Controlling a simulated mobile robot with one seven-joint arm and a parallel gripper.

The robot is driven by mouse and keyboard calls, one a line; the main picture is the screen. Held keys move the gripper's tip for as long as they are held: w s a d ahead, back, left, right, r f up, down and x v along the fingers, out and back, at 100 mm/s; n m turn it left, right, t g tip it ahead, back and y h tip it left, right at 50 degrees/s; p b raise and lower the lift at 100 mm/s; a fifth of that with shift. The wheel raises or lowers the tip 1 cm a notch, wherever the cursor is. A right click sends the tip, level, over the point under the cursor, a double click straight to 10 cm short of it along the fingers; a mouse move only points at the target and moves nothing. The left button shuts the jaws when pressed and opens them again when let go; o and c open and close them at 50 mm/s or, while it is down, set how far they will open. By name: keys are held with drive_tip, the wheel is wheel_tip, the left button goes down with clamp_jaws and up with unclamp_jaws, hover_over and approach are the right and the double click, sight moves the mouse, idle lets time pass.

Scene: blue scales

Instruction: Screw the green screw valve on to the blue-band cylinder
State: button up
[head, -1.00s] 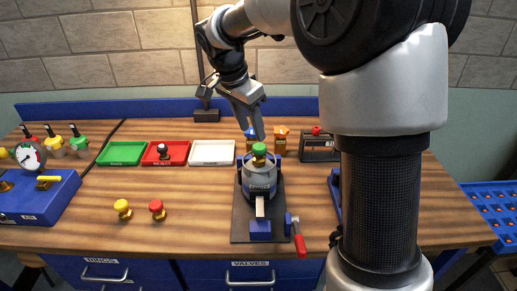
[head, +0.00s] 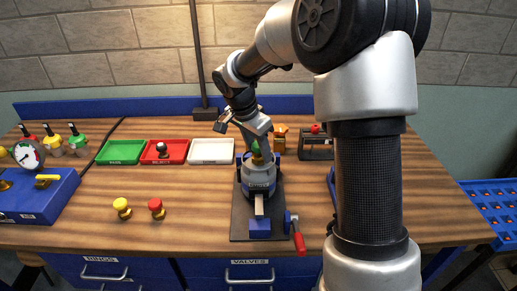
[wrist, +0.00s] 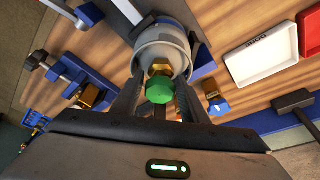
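The grey cylinder (head: 259,174) with a blue band stands upright in a vise on a dark base plate (head: 240,220). The green screw valve (wrist: 160,90) sits at the cylinder's top, its brass stem (wrist: 160,68) pointing into the neck; I cannot tell how far it is threaded. The cylinder also shows in the wrist view (wrist: 150,45). My gripper (wrist: 160,98) is open, with one finger on each side of the green valve and gaps visible on both sides. In the head view my gripper (head: 258,148) comes down over the cylinder top and partly hides the valve.
Green (head: 122,152), red (head: 180,158) and white (head: 212,151) trays lie behind left. The vise's red handle (head: 300,244) sticks out at front right. A gauge block (head: 40,195) is far left.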

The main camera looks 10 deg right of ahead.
drive_tip(key=c, duration=0.8)
drive_tip(key=shift+o, duration=0.2)
drive_tip(key=shift+f+m+g+b, duration=0.1)
drive_tip(key=shift+m+g+b, duration=0.2)
drive_tip(key=shift+m+b, duration=0.6)
drive_tip(key=m+g+b, duration=0.1)
drive_tip(key=m, duration=0.2)
drive_tip(key=shift+a+m, duration=0.1)
drive_tip(key=shift+m, duration=0.2)
drive_tip(key=m, duration=0.2)
drive_tip(key=m+g+p, duration=0.1)
drive_tip(key=m, duration=0.1)
drive_tip(key=shift+r+m, duration=0.2)
drive_tip(key=shift+m, duration=0.2)
drive_tip(key=shift+f+m+g, duration=0.15)
drive_tip(key=shift+m+g, duration=0.25)
drive_tip(key=shift+m, duration=0.5)
drive_tip(key=shift+m+p, duration=0.6)
drive_tip(key=shift+m, duration=0.2)
drive_tip(key=shift+m+g+y+p, duration=0.3)
drive_tip(key=shift+m+g, duration=0.1)
drive_tip(key=shift+m, duration=0.5)
